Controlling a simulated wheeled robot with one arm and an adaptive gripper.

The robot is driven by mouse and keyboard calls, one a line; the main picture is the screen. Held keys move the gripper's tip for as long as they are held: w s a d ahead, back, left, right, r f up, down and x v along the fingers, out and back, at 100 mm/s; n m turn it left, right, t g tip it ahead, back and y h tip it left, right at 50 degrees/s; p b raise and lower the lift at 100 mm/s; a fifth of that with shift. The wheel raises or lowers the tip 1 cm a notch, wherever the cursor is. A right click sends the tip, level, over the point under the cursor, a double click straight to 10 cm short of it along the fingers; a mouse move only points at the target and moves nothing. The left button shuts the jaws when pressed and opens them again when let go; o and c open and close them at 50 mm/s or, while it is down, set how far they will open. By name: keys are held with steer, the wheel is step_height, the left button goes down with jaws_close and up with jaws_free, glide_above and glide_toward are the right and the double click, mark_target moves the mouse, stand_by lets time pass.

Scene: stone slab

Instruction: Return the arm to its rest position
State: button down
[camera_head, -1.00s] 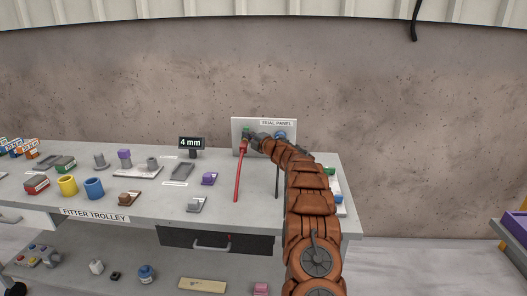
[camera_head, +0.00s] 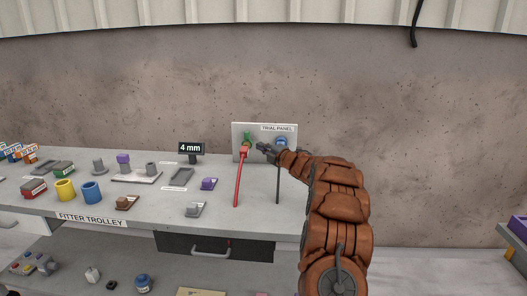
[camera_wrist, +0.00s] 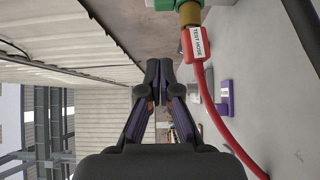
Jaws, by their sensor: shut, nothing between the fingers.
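My gripper (camera_head: 264,149) is at the end of my brown arm, in front of the trial panel (camera_head: 262,132). Its fingers are together with nothing between them, as the wrist view (camera_wrist: 159,72) also shows. A red test hose (camera_head: 238,180) hangs from a green fitting (camera_head: 247,139) on the panel, just left of my gripper. In the wrist view the labelled red hose (camera_wrist: 214,105) runs along the right, apart from the fingers. A blue fitting (camera_head: 282,141) with a dark hose (camera_head: 278,185) is right of the gripper, partly hidden by my arm.
The fitter trolley (camera_head: 150,205) carries several blocks, a yellow cup (camera_head: 65,190), a blue cup (camera_head: 92,192) and a 4 mm display (camera_head: 191,148). A wall (camera_head: 430,150) stands behind. The floor right of the trolley is clear up to a purple bin (camera_head: 519,226).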

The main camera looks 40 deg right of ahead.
steer(key=shift+s, duration=0.35)
stand_by(0.4)
